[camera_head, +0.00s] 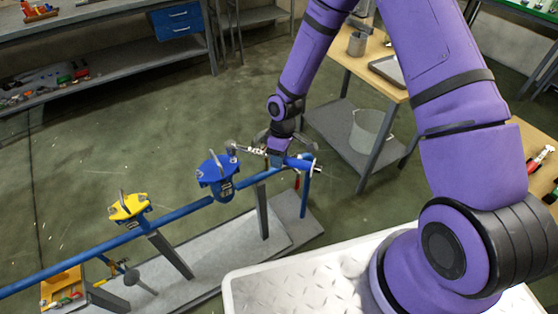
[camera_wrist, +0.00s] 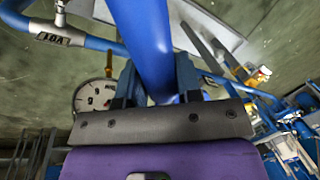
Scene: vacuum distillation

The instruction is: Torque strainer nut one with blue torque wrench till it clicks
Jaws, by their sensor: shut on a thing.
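My gripper (camera_head: 280,148) is low over the right end of the blue pipe run, to the right of the blue strainer (camera_head: 217,178). In the wrist view my gripper (camera_wrist: 155,88) has a finger on each side of a thick blue bar (camera_wrist: 143,38), which I take to be the handle of the blue torque wrench. The bar runs up and out of the picture. In the head view a thin metallic piece (camera_head: 250,149) reaches from near my gripper towards the strainer's top. Strainer nut one is too small to tell, and any contact with it is unclear.
A yellow fitting (camera_head: 128,207) sits farther left on the blue pipe (camera_head: 75,258). A pipe tagged V01 (camera_wrist: 52,39) and a round gauge (camera_wrist: 95,96) are left in the wrist view. A wooden-topped table (camera_head: 372,58) stands behind, with a bucket (camera_head: 371,131) on its lower shelf.

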